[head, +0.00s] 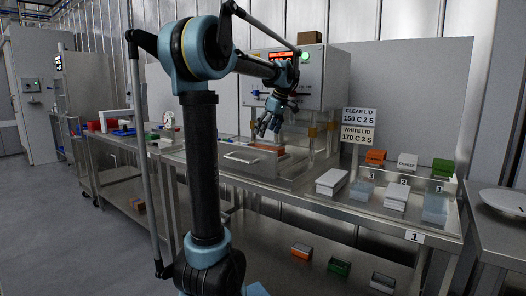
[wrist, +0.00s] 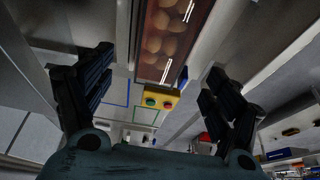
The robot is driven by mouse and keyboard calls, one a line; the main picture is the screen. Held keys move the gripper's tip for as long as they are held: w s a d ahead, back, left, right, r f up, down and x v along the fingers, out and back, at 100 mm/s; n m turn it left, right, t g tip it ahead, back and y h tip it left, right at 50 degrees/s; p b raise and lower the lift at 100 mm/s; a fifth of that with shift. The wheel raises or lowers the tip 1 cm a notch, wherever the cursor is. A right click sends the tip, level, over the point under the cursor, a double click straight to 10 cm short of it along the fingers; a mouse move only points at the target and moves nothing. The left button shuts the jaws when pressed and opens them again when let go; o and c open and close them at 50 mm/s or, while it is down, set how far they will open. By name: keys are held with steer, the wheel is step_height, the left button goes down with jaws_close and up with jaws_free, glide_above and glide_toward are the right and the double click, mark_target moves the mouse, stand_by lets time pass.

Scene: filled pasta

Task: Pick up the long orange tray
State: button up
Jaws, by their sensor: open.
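A long orange tray (head: 268,148) lies on the drawer of the sealing machine, below my gripper (head: 268,128). In the wrist view, a long reddish-orange tray (wrist: 152,72) with several round pale pasta pieces under a shiny clear top runs from the top edge to the middle. My gripper (wrist: 155,100) is open in the wrist view, its black fingers spread left and right of the tray's line with nothing between them. The tray's far end is cut off by the frame top. I cannot tell the exact gap from fingers to tray.
The sealing machine (head: 330,75) stands right behind my gripper. A yellow button box (wrist: 160,98) shows in the wrist view. White boxes (head: 332,181) and small orange (head: 375,156) and green (head: 443,167) stacks stand on the bench to the right. The floor at left (head: 60,230) is clear.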

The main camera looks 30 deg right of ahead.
mark_target(263, 143)
steer(key=shift+x, duration=3.5)
steer(key=c, duration=1.4)
